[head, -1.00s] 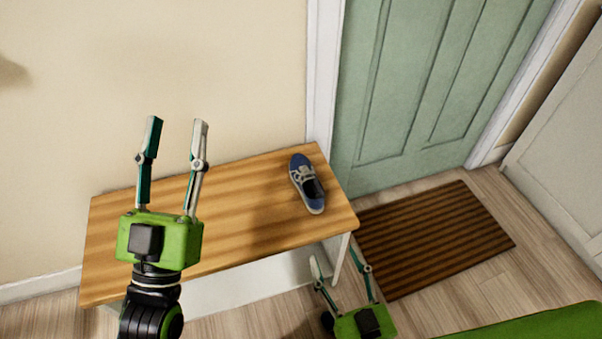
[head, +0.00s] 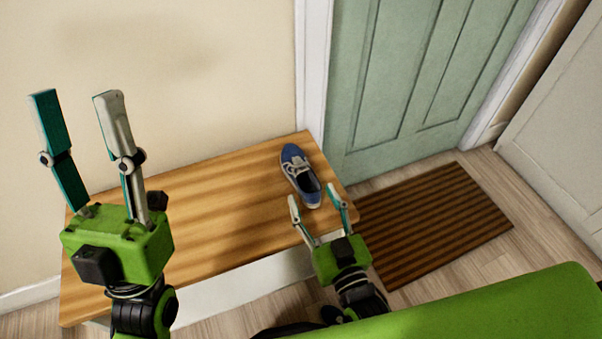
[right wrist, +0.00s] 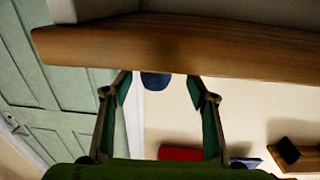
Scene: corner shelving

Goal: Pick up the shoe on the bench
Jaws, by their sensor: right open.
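The shoe (head: 297,168), blue with light laces and a pale sole, sits on the right end of the wooden bench (head: 215,220). My right gripper (head: 314,194) is open and empty at the bench's front edge, its fingers pointing toward the shoe's near end. In the right wrist view, which looks upside down, the shoe's blue end (right wrist: 155,80) shows between the open fingers, beyond the bench edge (right wrist: 200,47). The rest of the shoe is hidden there. My left gripper (head: 77,95) is open and empty, raised over the bench's left end.
A green door (head: 400,80) stands behind, right of the bench. A brown striped doormat (head: 435,220) lies on the floor to the right. The bench's middle is clear. A red item (right wrist: 180,153) shows low in the right wrist view.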

